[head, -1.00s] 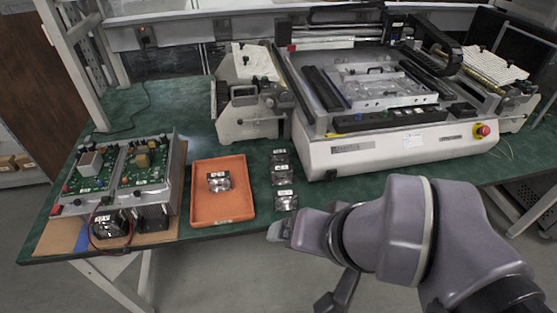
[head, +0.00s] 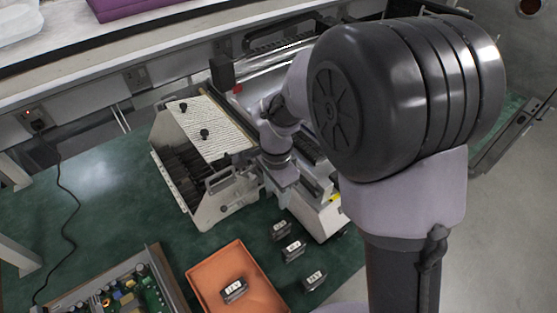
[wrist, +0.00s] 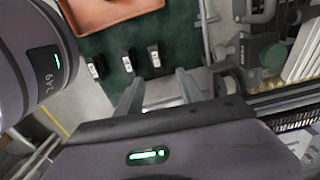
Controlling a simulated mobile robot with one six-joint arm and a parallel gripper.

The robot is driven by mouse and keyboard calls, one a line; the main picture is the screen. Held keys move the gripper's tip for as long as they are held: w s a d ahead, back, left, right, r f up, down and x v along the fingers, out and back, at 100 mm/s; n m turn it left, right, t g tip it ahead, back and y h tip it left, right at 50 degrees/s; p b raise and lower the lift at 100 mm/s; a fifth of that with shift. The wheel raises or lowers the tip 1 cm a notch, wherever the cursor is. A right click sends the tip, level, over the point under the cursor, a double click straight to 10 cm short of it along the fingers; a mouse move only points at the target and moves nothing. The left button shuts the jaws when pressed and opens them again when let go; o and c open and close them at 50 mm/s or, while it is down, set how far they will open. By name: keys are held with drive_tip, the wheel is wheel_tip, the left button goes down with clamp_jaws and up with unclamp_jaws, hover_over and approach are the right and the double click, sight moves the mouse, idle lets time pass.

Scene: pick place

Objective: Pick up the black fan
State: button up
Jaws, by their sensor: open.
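Three small dark fans with pale labels stand in a row on the green table: one at the back (head: 281,230), one in the middle (head: 293,250) and one at the front (head: 314,280). A similar fan (head: 234,291) lies in the orange tray (head: 205,277). The wrist view shows the row as a left fan (wrist: 92,68), a middle fan (wrist: 127,62) and a right fan (wrist: 154,55). My gripper (wrist: 158,84) is open and empty. In the wrist view its fingertips point towards the row, apart from the fans.
A large pale machine (head: 222,199) with a ribbed slope stands behind the row, close to my arm. A circuit-board unit (head: 122,292) sits left of the tray. A black cable (head: 68,220) runs over the otherwise clear green table at left.

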drive_tip(key=b, duration=0.5)
approach(280, 225)
wheel_tip(280, 225, down, 5)
drive_tip(key=shift+s+f, duration=0.1)
drive_tip(key=shift+s, duration=0.05)
wheel_tip(280, 225, down, 5)
drive_tip(key=shift+f+b, duration=0.15)
drive_tip(key=shift+b, duration=1.05)
clamp_jaws()
